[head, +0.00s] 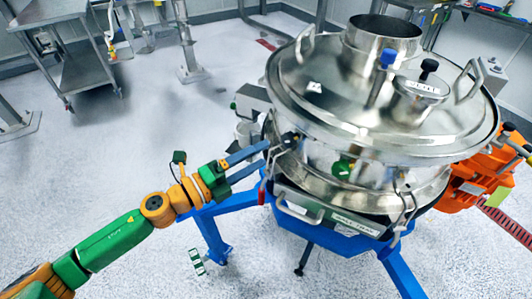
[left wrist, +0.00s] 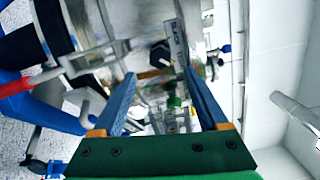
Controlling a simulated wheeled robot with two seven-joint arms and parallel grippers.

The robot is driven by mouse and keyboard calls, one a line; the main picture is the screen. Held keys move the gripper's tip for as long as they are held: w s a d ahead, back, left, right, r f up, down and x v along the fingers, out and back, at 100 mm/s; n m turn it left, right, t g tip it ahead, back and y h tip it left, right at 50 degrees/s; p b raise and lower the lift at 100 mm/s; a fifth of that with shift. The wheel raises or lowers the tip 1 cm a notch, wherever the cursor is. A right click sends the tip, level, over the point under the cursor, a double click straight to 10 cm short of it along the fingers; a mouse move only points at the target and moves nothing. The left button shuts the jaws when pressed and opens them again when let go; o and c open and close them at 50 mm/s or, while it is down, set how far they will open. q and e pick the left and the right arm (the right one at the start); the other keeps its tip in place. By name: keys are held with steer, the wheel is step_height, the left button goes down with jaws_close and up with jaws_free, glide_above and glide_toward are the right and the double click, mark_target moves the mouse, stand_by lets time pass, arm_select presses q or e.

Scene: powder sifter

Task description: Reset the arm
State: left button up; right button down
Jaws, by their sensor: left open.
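The steel powder sifter (head: 430,142) stands at right centre in the head view on a blue frame (head: 405,275). Its round lid carries a wide open collar and a smaller capped port. My left arm comes in from the lower left. My left gripper (head: 266,155) is open, its two blue fingers pointing at the sifter's left side near a black knob (head: 290,138). In the left wrist view, the fingers (left wrist: 159,75) are apart with nothing held between them, and a black knob (left wrist: 160,54) shows beyond the tips. Contact cannot be told. My right gripper is not in view.
An orange unit (head: 485,175) is at the sifter's right side. A steel cart (head: 85,70) stands at the upper left. The pale floor between the cart and my left arm is clear. A blue frame leg (head: 213,238) stands just below my left gripper.

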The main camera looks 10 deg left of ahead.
arm_select(q)
steer(key=shift+w+d, duration=0.1)
steer(key=w+a+f+n+t+y, duration=0.2)
steer(key=w+a+f+n+y, duration=0.25)
steer(key=f+n, duration=0.3)
steer(key=s+a+f+n+g+y, duration=0.1)
steer(key=s+a+f+n+y, duration=0.25)
steer(key=f, duration=0.45)
steer(key=s+a+f+n+g+y, duration=0.2)
steer(key=a+f+n, duration=0.15)
steer(key=f, duration=0.45)
steer(key=s+a+f+n+g+y, duration=0.1)
steer(key=s+a+f+n+y, duration=0.2)
steer(key=f, duration=0.5)
steer(key=s+f+n+g, duration=0.3)
steer(key=s+f, duration=0.2)
steer(key=s, duration=0.5)
steer(key=s+d+f+n+g, duration=0.1)
steer(key=s+f+n+g, duration=0.2)
steer(key=s, duration=0.8)
steer(key=s+d+f+n+g, duration=0.1)
steer(key=s+f+n+g, duration=0.2)
steer(key=s+f, duration=0.4)
steer(key=s, duration=0.3)
steer(key=shift+s+f+n, duration=0.15)
steer(key=shift+s+n, duration=0.2)
steer(key=shift+w, duration=0.1)
